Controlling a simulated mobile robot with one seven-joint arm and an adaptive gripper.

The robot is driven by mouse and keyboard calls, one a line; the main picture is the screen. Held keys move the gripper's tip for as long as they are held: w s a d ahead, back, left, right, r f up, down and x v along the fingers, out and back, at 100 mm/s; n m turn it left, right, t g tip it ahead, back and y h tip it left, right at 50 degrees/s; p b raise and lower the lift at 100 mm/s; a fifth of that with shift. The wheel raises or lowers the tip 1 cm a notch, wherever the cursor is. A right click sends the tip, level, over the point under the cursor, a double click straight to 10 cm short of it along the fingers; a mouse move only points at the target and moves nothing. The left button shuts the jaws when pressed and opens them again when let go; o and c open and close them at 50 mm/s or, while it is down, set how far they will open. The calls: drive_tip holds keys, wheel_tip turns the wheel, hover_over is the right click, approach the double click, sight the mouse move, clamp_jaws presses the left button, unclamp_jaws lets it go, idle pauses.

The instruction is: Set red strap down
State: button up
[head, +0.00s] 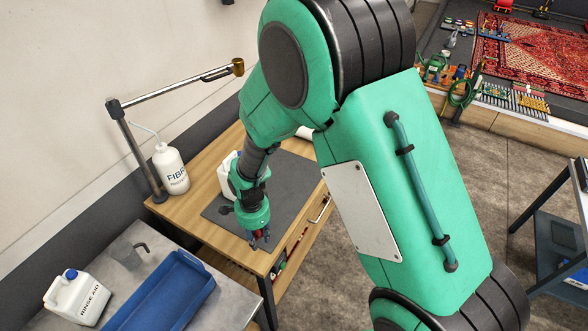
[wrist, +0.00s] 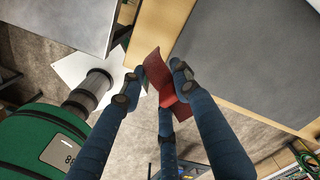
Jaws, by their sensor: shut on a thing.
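My gripper (head: 262,241) is shut on the red strap (wrist: 166,84). In the wrist view the strap shows as a short, dark red, bent piece between the blue fingers (wrist: 156,82). In the head view only a small bit of red (head: 259,233) shows among the fingers. The gripper is low, at the front edge of the wooden bench (head: 227,242), near its corner. In the wrist view the strap lies across the bench's wooden edge (wrist: 150,35) and the floor. I cannot tell how high it is above the bench top.
A dark grey mat (head: 290,182) covers much of the bench, with a white jug (head: 224,177) behind my gripper. A white bottle (head: 170,168) and a lamp-like arm (head: 140,150) stand at the back left. A metal table with a blue tray (head: 165,293) is at lower left. The mat's right part is clear.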

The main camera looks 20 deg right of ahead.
drive_tip(key=w+d+m+p, duration=0.4)
drive_tip(key=w+d+p, duration=0.3)
drive_tip(key=w+d, duration=1.2)
drive_tip(key=shift+w+d+f, duration=0.25)
drive_tip(key=shift+d, duration=0.75)
drive_tip(key=shift+w, duration=0.1)
drive_tip(key=w, duration=0.5)
drive_tip(key=w+f+p, duration=0.1)
drive_tip(key=w, duration=1)
drive_tip(key=shift+d+f, duration=0.25)
drive_tip(key=shift+d, duration=0.1)
drive_tip(key=shift+s, duration=0.1)
drive_tip(key=shift+f+p, duration=0.4)
drive_tip(key=shift+f, duration=1.35)
drive_tip(key=shift+f, duration=0.2)
